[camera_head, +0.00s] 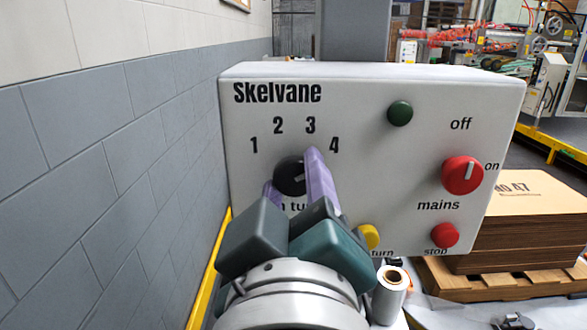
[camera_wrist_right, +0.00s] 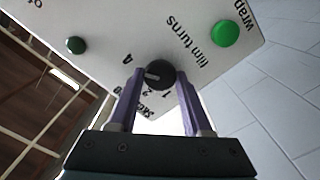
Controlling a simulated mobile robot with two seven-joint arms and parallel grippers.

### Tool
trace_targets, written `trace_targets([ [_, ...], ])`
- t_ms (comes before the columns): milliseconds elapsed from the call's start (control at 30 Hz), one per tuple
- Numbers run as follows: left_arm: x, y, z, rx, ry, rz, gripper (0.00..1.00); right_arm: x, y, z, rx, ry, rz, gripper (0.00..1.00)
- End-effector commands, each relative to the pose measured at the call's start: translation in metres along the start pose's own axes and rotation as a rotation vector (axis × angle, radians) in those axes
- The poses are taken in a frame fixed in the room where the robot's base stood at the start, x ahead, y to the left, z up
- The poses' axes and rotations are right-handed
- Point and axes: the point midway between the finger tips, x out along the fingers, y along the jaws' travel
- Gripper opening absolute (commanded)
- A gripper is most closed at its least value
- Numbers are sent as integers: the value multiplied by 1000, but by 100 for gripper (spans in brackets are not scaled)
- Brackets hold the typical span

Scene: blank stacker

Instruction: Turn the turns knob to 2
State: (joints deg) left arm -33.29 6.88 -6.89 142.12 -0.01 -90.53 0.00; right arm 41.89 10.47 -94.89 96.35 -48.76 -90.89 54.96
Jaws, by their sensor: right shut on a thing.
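The turns knob (camera_head: 288,177) is a black round knob with a white pointer line, on the white Skelvane panel (camera_head: 365,160). Numbers 1 to 4 arc above it. In the right wrist view the knob (camera_wrist_right: 160,74) shows between the two purple fingers, its pointer towards the side of 3 and 4; the 3 is hidden there. My right gripper (camera_head: 292,168) is shut on the knob, one finger on each side. It also shows in the right wrist view (camera_wrist_right: 160,82). It hides part of the knob and its label in the head view. My left gripper is not in view.
On the panel are a dark green lamp (camera_head: 400,113), a red mains knob (camera_head: 462,175), a red stop button (camera_head: 445,235) and a yellow button (camera_head: 369,236). A green button (camera_wrist_right: 225,34) lies near the turns knob. A block wall (camera_head: 110,170) stands at left.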

Motion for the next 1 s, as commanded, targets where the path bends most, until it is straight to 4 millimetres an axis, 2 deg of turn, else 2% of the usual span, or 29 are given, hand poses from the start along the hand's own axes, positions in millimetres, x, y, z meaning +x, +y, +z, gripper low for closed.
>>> trace_targets([
  [33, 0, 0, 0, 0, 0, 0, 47, 0, 0, 0, 0, 0, 0, 38],
  [300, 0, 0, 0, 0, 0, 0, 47, 0, 0, 0, 0, 0, 1, 8],
  [400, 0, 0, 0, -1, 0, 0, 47, 0, 0, 0, 0, 0, 1, 0],
  [767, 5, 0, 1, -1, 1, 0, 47, -1, -1, 3, -43, -6, 0, 0],
  [1000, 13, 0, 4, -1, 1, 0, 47, -1, -2, 4, -185, -9, -1, 0],
])
